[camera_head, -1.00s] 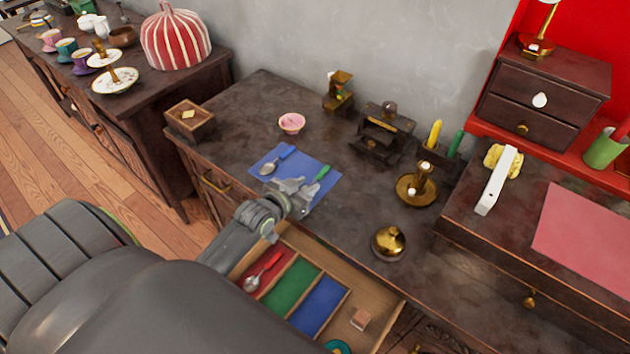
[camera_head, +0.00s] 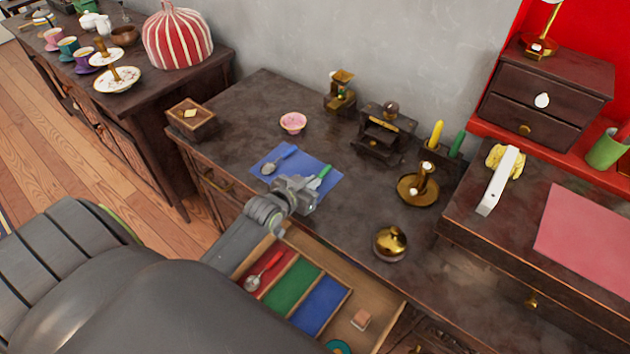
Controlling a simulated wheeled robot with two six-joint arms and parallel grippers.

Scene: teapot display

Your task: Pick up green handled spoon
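The green-handled spoon (camera_head: 323,172) lies on the blue mat (camera_head: 328,188), on the dark counter. Only part of its green handle shows; the rest is hidden behind my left gripper. My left gripper (camera_head: 302,187) is over the mat, right at the near end of the green handle. Its fingertips blend into the hand here, so I cannot tell whether they are closed on the spoon. A second spoon, with a blue handle (camera_head: 287,151), lies on the mat to the left. My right gripper is out of view.
Below my gripper is an open drawer with red, green (camera_head: 291,287) and blue (camera_head: 320,304) compartments; a red-handled spoon (camera_head: 264,270) lies in the red one. A pink bowl (camera_head: 293,123), brass candle holder (camera_head: 418,188) and brass pot (camera_head: 390,243) stand around the mat.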

